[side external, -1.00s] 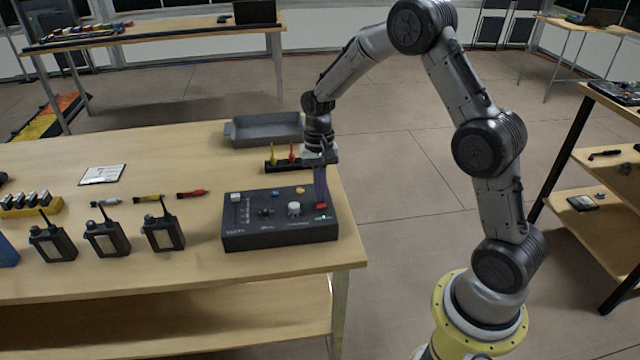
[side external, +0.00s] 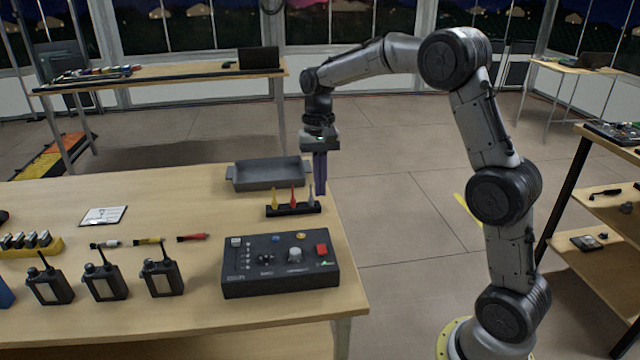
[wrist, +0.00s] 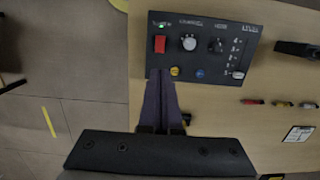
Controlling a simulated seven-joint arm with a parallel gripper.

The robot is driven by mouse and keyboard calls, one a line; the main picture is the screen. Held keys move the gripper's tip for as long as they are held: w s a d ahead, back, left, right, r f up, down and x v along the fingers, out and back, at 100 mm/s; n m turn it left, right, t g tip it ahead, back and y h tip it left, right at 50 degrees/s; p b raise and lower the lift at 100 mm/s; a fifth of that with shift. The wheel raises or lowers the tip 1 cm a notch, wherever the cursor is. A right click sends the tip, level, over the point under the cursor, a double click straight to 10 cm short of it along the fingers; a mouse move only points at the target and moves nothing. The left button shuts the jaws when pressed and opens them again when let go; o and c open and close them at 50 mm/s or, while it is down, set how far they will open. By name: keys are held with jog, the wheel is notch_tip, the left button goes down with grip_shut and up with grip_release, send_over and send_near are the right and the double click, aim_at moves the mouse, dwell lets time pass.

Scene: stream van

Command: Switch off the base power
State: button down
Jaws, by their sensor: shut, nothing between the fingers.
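The base is a dark control box (side external: 281,266) near the table's right end. Its red switch (side external: 321,250) is at the upper right of its top face, with a small green light (side external: 327,264) beside it. The wrist view also shows the red switch (wrist: 160,44), and the light (wrist: 162,26) glows green next to the word there. My gripper (side external: 320,192) is shut and empty, pointing down, raised above and behind the box. In the wrist view its purple fingers (wrist: 160,74) lie in line with the red switch. I cannot tell which way the switch is tipped.
A black holder (side external: 293,210) with yellow, red and grey pieces stands behind the box, close under my gripper. A grey tray (side external: 268,175) is farther back. The table's right edge is close.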

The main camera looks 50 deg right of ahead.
aim_at(322, 251)
dwell(0.3)
jog(key=shift+s+a+r, duration=0.2)
jog(key=shift+s+a, duration=0.25)
jog(key=shift+a, duration=0.1)
jog(key=f, duration=0.9)
jog(key=s+a+f, duration=0.1)
jog(key=f, duration=0.4)
jog(key=shift+s+a, duration=0.1)
